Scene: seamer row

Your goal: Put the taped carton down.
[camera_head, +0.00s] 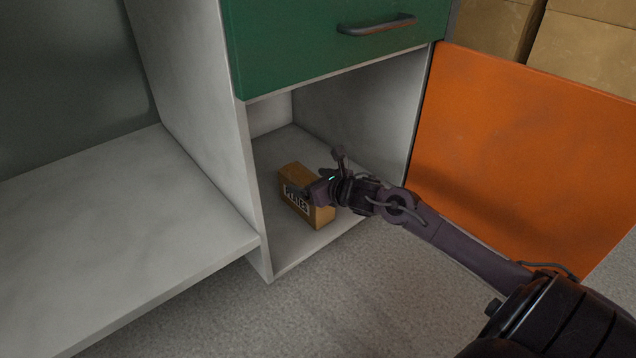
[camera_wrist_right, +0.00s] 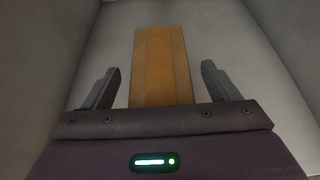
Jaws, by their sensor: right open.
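The taped carton (camera_head: 298,187) is a small brown box with a black-and-white label on its side. It rests on the floor of the open cabinet compartment. The right wrist view shows its top (camera_wrist_right: 162,62) with a paler strip of tape along it. My right gripper (camera_head: 318,187) is at the carton, reaching in from the right. In the wrist view its two fingers (camera_wrist_right: 159,88) stand apart, one on each side of the carton, with gaps between. The gripper hides part of the carton in the head view. My left gripper is not in view.
The compartment (camera_head: 345,110) has pale walls, with a shut green drawer (camera_head: 330,40) above it. An orange door (camera_head: 520,150) stands open on the right, beside my right arm. A bare pale shelf (camera_head: 120,225) lies to the left. Brown boxes (camera_head: 585,55) stand behind.

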